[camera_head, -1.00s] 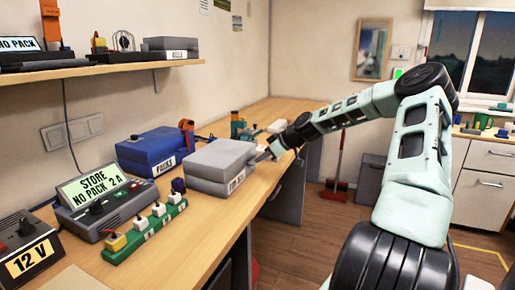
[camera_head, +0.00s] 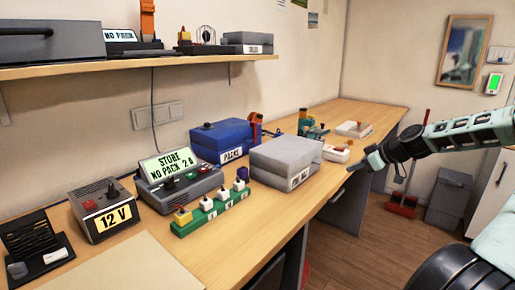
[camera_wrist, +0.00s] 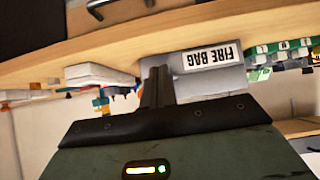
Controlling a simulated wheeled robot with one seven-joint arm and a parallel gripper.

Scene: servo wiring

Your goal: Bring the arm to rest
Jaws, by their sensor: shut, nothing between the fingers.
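My gripper (camera_head: 350,177) is at the right end of my arm's reach in the head view, past the front edge of the workbench (camera_head: 120,268), near the grey box. In the wrist view the fingers (camera_wrist: 157,85) are together with nothing between them. The wrist picture is upside down. The grey box (camera_head: 284,158) stands on the bench, and its label reads "FIRE BAG" in the wrist view (camera_wrist: 208,58). My gripper is apart from it.
A blue box (camera_head: 218,140) labelled PACKS, a grey unit with a STORE NO PACK display (camera_head: 172,163), a green strip with plugs (camera_head: 210,213) and a 12 V supply (camera_head: 103,212) stand on the bench. A shelf (camera_head: 150,62) hangs above.

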